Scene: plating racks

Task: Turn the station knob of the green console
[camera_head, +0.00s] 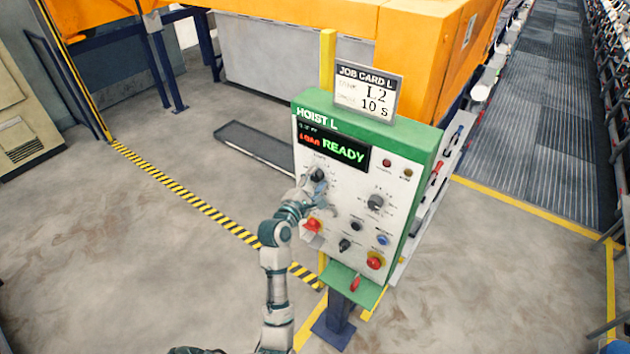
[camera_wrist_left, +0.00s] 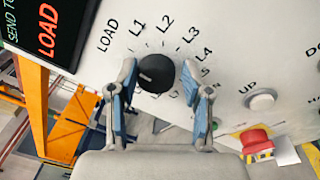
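The green console (camera_head: 426,150) stands on a post, headed HOIST L, with a white sloped panel. Its black station knob (camera_head: 317,175) is at the panel's upper left, and it also shows in the left wrist view (camera_wrist_left: 158,73). Labels LOAD, L1, L2, L3, L4 and more ring it; a pale mark is on its left side. My left gripper (camera_head: 311,188) is at the knob. In the left wrist view its two fingers (camera_wrist_left: 165,80) are apart, one on each side of the knob; I cannot tell whether they touch it. My right gripper is out of view.
The display (camera_head: 333,146) reads LOAD in red and READY in green. The job card (camera_head: 368,91) shows L2 and 10 s. Another knob (camera_head: 375,202), buttons and a red stop button (camera_head: 374,262) are nearby. A red button (camera_head: 312,224) sits just below my gripper.

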